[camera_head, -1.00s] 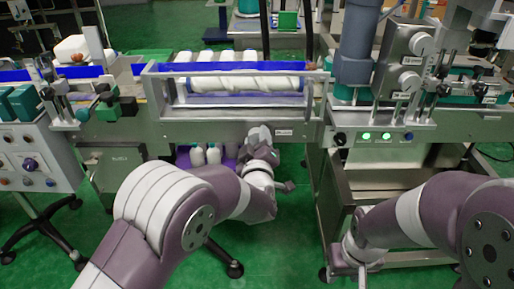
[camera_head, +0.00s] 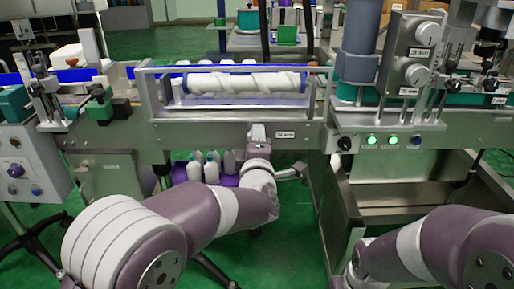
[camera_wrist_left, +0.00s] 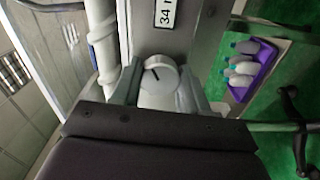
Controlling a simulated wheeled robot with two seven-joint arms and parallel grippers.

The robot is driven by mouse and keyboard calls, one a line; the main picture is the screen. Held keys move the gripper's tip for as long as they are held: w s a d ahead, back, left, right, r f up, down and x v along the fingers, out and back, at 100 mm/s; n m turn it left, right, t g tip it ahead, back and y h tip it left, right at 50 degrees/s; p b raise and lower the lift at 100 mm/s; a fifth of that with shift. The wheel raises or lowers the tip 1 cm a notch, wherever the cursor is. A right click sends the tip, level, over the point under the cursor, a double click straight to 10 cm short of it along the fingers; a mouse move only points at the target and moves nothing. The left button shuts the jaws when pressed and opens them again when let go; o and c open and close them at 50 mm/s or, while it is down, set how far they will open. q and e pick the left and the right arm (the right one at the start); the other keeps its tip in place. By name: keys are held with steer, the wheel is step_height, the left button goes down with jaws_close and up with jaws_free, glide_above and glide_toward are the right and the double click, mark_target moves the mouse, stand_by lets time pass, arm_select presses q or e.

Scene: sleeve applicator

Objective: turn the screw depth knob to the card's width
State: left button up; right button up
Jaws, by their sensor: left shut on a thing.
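The screw depth knob (camera_wrist_left: 158,72) is a pale round knob with a dark pointer line, on the front beam (camera_head: 210,135) below the white spiral screw (camera_head: 245,82). My left gripper (camera_wrist_left: 160,86) is shut on it, one finger on each side, in the left wrist view. My right gripper is out of view.
A purple tray (camera_wrist_left: 252,75) with several white bottles (camera_wrist_left: 240,68) is below the beam, close to my left wrist. A dark levered fixture (camera_wrist_left: 292,120) stands nearby. Big knobs (camera_head: 411,72) and lit green buttons (camera_head: 393,140) are on the right.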

arm_select(q)
steer(key=shift+f, duration=0.15)
stand_by(0.4)
steer(key=o, duration=0.8)
steer(key=s+p, duration=0.2)
steer(key=s, duration=1)
steer(key=shift+s+p, duration=0.3)
steer(key=shift+s, duration=0.05)
